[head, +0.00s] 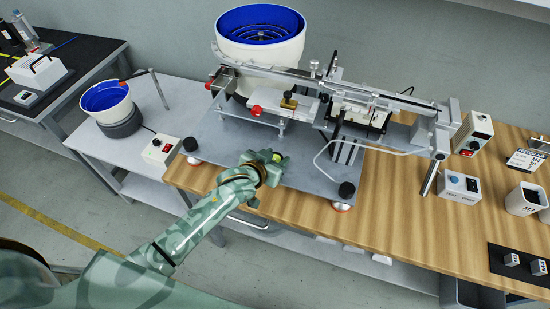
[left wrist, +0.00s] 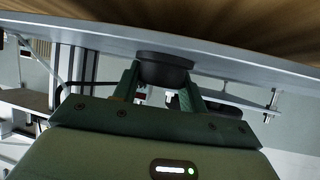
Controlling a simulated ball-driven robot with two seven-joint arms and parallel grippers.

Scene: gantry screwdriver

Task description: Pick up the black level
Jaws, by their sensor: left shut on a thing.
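The black level (left wrist: 163,66) is a dark round piece between the two green fingers of my left gripper (left wrist: 163,90) in the left wrist view. In the head view, my left gripper (head: 264,159) is over the front part of the grey machine plate (head: 222,143), and a small yellow-green spot of the level (head: 278,158) shows at its tip. The gripper is shut on the level. Most of the level is hidden by the gripper in the head view. Whether it touches the plate I cannot tell. My right gripper is not in view.
Black knobs stand at the plate's front left (head: 190,144) and front right (head: 346,189) corners. A feeder rail (head: 330,87) and a blue-lined bowl (head: 262,38) stand behind. A wire handle bends over the plate's right side. The wooden bench (head: 400,230) is clear at its front middle.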

